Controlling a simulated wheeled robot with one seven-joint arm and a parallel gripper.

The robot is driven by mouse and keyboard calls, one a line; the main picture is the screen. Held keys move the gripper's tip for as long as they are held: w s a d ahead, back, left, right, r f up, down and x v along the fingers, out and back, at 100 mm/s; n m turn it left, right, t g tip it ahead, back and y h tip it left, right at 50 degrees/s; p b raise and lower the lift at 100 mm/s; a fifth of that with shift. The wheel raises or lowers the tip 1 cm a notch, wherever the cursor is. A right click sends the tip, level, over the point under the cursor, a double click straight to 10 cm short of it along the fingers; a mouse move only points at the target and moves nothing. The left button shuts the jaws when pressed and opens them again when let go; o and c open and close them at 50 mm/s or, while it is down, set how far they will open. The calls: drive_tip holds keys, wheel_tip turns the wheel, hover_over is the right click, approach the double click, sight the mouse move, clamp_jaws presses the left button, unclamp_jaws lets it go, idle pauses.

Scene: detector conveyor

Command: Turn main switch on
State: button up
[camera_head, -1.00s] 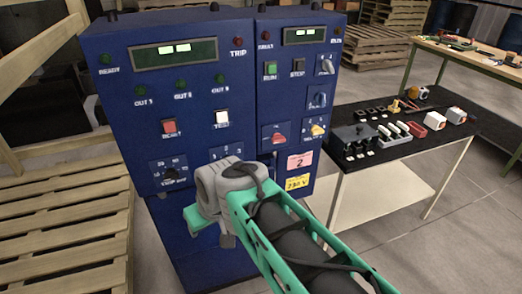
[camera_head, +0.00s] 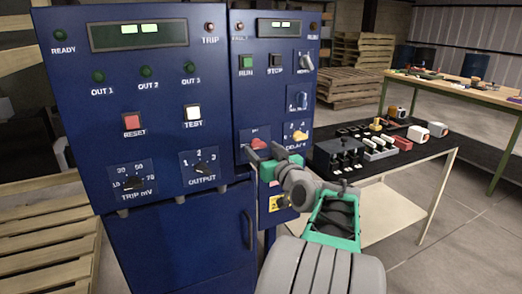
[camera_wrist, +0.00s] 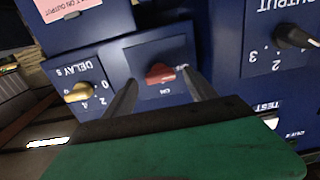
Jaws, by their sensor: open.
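The main switch is a red rotary knob (camera_head: 259,143) on a small dark plate, low on the right-hand blue cabinet. In the wrist view the red knob (camera_wrist: 160,74) lies between and just beyond the two fingertips, with "ON" lettering near it, the picture being upside down. My gripper (camera_head: 262,152) is open at the knob in the head view, and its dark fingers (camera_wrist: 160,90) stand on either side of the knob in the wrist view. I cannot tell whether they touch it. The fingers hide part of the switch plate in the head view.
A yellow delay knob (camera_head: 299,136) sits right of the switch, also in the wrist view (camera_wrist: 78,92). The output knob (camera_head: 201,169) is to the left. A black-topped table (camera_head: 440,147) with several small parts stands at right.

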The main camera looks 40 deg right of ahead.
drive_tip(key=shift+x, duration=0.85)
drive_tip(key=shift+c, duration=0.3)
drive_tip(key=c, duration=1.3)
